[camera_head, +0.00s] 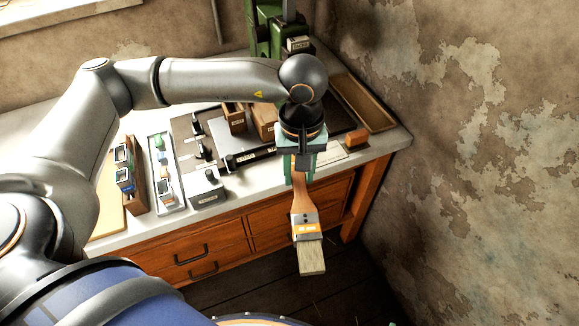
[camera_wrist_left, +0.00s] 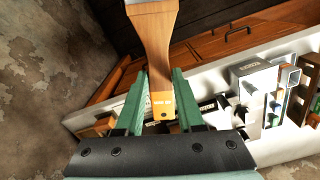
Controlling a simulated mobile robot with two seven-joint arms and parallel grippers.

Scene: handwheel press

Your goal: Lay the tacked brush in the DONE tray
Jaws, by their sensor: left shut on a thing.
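The brush (camera_head: 305,222) has a wooden handle, a metal ferrule with an orange label, and pale bristles. My left gripper (camera_head: 301,172) is shut on the upper part of its handle. The brush hangs bristles down in front of the bench's front edge. In the left wrist view the handle (camera_wrist_left: 154,38) runs up between the green fingers (camera_wrist_left: 160,85), and the bristles are out of frame. A shallow, empty-looking wooden tray (camera_head: 362,103) lies at the bench's back right; I cannot read a DONE label on it. My right gripper is not in view.
The bench (camera_head: 232,208) has orange drawers. A green press (camera_head: 265,28) stands at the back. Small wooden boxes (camera_head: 235,117), an orange block (camera_head: 356,138), a narrow parts tray (camera_head: 165,178) and a grey labelled block (camera_head: 207,188) occupy the top. A rough wall bounds the right.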

